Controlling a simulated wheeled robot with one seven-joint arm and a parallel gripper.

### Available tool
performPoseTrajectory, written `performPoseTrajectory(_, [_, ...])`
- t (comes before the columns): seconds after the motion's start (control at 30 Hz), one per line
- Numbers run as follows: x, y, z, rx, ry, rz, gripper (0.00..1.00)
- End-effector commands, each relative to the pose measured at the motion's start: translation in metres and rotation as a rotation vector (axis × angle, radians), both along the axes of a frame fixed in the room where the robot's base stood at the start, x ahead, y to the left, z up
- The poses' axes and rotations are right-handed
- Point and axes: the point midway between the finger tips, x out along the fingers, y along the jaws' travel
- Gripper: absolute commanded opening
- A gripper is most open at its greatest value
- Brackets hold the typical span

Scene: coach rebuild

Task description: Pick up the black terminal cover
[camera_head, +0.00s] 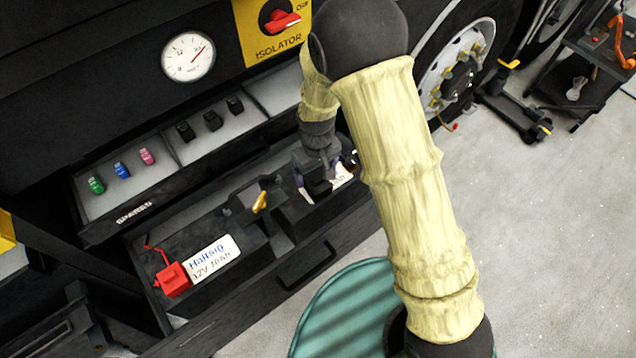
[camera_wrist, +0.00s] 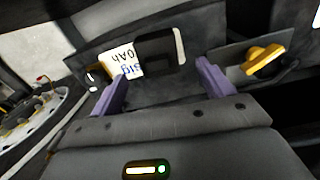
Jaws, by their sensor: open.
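The black terminal cover (camera_wrist: 158,52) is a dark block in the wrist view, in front of a white battery label. My gripper (camera_wrist: 162,72) is open, with one purple finger on each side of the cover and visible gaps to it. The fingers do not appear to touch it. In the head view my gripper (camera_head: 319,188) points down over the right-hand battery in the lower tray. There the gripper and wrist hide much of the cover and that battery's label (camera_head: 343,177).
A yellow-handled switch (camera_head: 260,203) sits left of my gripper; it also shows in the wrist view (camera_wrist: 263,60). Farther left is a battery with a red terminal cover (camera_head: 173,279). The spares tray (camera_head: 200,148) overhangs behind. A wheel (camera_head: 455,75) stands right.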

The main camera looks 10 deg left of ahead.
Motion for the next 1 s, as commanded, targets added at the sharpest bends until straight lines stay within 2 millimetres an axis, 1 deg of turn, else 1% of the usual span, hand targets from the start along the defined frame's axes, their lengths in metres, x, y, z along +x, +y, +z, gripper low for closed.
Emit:
performPoseTrajectory(0.03, [0.0, 0.0, -0.007, -0.001, 0.001, -0.001, 0.8])
performPoseTrajectory(0.13, [0.0, 0.0, -0.017, -0.001, 0.001, 0.0, 0.8])
performPoseTrajectory(0.57, [0.0, 0.0, -0.023, -0.001, 0.001, 0.001, 0.8])
performPoseTrajectory(0.67, [0.0, -0.002, -0.031, -0.001, 0.002, -0.001, 0.8])
performPoseTrajectory(0.9, [0.0, -0.003, -0.062, -0.001, 0.002, 0.0, 0.8])
performPoseTrajectory(1.0, [0.0, -0.003, -0.07, 0.001, 0.001, 0.001, 0.8])
